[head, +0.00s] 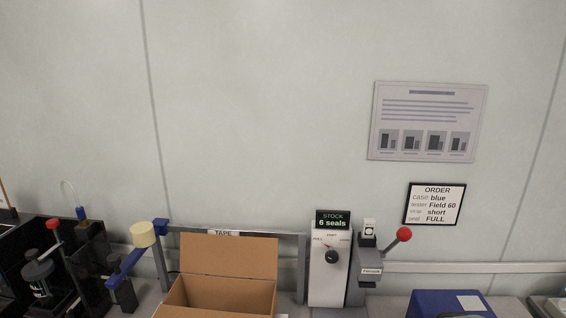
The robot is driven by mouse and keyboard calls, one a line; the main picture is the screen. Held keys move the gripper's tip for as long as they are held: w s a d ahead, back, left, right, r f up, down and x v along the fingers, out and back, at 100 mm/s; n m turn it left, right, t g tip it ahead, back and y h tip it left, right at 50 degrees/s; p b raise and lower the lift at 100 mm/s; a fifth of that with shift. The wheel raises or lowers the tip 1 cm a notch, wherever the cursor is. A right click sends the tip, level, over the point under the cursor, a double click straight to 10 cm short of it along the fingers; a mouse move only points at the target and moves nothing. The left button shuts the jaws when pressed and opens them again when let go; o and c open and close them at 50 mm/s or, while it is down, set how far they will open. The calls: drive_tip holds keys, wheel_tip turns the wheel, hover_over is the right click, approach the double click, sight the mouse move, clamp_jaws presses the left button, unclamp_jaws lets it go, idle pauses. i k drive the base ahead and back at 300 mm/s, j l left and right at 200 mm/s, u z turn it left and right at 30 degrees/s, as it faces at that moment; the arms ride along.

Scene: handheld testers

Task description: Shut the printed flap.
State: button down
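An open brown cardboard box (217,302) stands at the bottom centre, cut off by the lower edge of the picture. Its back flap (229,256) stands up, leaning back a little towards the grey frame. No print is readable on the side of this flap that faces me. A tan inner wall shows, but the box's floor and front are out of view. My gripper is not in view.
A grey frame labelled TAPE (224,233) stands behind the box, with a blue arm and cream roller (143,234) at its left. A dial unit (330,272) and red-knobbed lever press (370,269) stand right. A blue case (449,304) lies further right. Black fixtures (88,262) crowd the left.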

sight(235, 256)
drive_tip(key=i+j, duration=0.2)
drive_tip(key=j, duration=0.2)
drive_tip(key=i+j+u, duration=0.15)
drive_tip(key=j, duration=0.3)
drive_tip(key=i+j, duration=0.3)
drive_tip(key=j+u, duration=0.05)
drive_tip(key=j, duration=0.05)
